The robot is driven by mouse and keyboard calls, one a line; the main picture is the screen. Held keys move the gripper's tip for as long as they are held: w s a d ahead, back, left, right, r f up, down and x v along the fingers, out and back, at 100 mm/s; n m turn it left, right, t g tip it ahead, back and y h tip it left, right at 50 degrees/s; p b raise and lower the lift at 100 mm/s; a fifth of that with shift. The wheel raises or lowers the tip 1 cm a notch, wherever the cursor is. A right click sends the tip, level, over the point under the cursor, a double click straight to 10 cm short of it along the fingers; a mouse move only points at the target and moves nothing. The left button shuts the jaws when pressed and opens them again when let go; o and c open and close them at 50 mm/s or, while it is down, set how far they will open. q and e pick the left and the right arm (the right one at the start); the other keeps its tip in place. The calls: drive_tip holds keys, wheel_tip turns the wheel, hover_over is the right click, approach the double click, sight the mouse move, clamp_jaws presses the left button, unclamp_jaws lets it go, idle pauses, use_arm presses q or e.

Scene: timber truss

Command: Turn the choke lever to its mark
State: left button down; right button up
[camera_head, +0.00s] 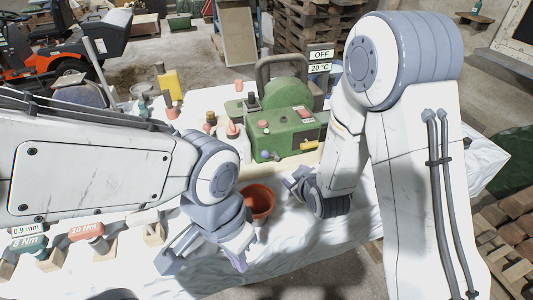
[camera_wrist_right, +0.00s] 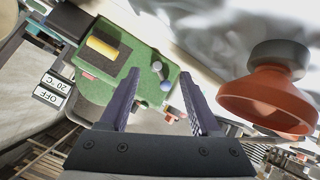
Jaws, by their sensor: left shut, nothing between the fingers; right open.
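A green engine unit (camera_head: 290,130) with a grey carry handle stands on the white-covered table in the head view. In the right wrist view its green housing (camera_wrist_right: 115,60) shows a short grey lever (camera_wrist_right: 157,70), probably the choke lever, and a blue knob (camera_wrist_right: 166,86). I cannot make out the lever's mark. My right gripper (camera_wrist_right: 159,80) is open and empty, its fingertips toward the lever and knob; contact cannot be told. It also shows in the head view (camera_head: 297,182) in front of the engine. My left gripper (camera_head: 238,256) is shut and empty near the table's front.
An orange cup-like object (camera_head: 261,202) stands between my grippers; it also shows in the right wrist view (camera_wrist_right: 275,95). A white bottle (camera_head: 235,140) stands left of the engine. A sign (camera_head: 321,61) reads OFF and 20 °C. Labelled tools (camera_head: 85,230) line the left front.

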sight(266, 156)
drive_tip(key=w+a+n+t+p, duration=0.1)
drive_tip(key=w+a, duration=0.1)
drive_tip(key=w, duration=0.1)
drive_tip(key=w+a+f+n+t+y+p, duration=0.1)
drive_tip(key=w+a, duration=0.1)
drive_tip(key=a, duration=0.1)
drive_tip(key=w+a+n+t+y+p, duration=0.1)
drive_tip(key=w+a+n, duration=0.1)
drive_tip(key=w, duration=0.1)
drive_tip(key=shift+w+a+f, duration=0.25)
drive_tip(key=shift+w+f, duration=0.1)
drive_tip(key=shift+x, duration=0.9)
clamp_jaws()
